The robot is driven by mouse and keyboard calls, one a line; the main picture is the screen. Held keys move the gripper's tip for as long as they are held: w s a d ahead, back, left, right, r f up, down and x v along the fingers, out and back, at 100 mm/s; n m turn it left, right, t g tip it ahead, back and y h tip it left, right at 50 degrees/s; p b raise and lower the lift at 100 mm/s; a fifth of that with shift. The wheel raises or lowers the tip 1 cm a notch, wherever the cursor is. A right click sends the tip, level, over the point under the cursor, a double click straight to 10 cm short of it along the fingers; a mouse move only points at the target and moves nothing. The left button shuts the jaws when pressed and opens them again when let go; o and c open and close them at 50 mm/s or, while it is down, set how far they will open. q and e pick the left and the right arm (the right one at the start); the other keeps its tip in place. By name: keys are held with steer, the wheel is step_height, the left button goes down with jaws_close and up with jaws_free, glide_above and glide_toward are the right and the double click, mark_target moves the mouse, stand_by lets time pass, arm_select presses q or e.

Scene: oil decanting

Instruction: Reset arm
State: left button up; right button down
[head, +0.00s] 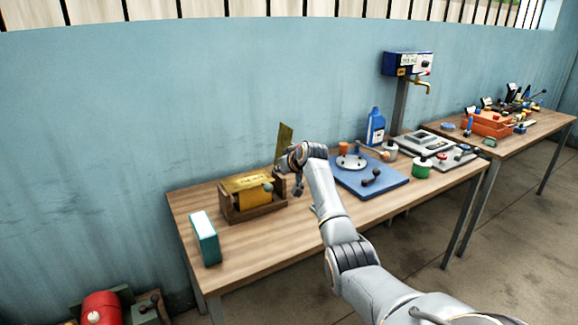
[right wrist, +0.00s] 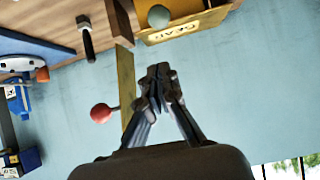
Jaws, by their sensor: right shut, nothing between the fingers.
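My right gripper (head: 290,160) is at the end of my arm over the table, above and just right of a wooden box with a yellow labelled block. In the head view its fingers are mostly hidden by the wrist. In the right wrist view the gripper (right wrist: 160,80) is shut with nothing between its fingertips. A thin yellow upright plate (right wrist: 126,80) with a red ball knob (right wrist: 101,113) stands beside the fingers. The plate also shows behind the wrist in the head view (head: 285,133). My left gripper is not in view.
The wooden box (head: 262,210) and a teal-and-white carton (head: 205,238) stand on the table's left. A blue board (head: 395,189) with fittings, a blue bottle (head: 376,128) and a green pot (head: 421,168) are right. A blue wall (head: 150,100) stands close behind.

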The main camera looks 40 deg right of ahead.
steer(key=d+b+v, duration=0.1)
steer(key=v, duration=0.5)
steer(key=shift+a, duration=0.35)
steer(key=shift+s, duration=0.1)
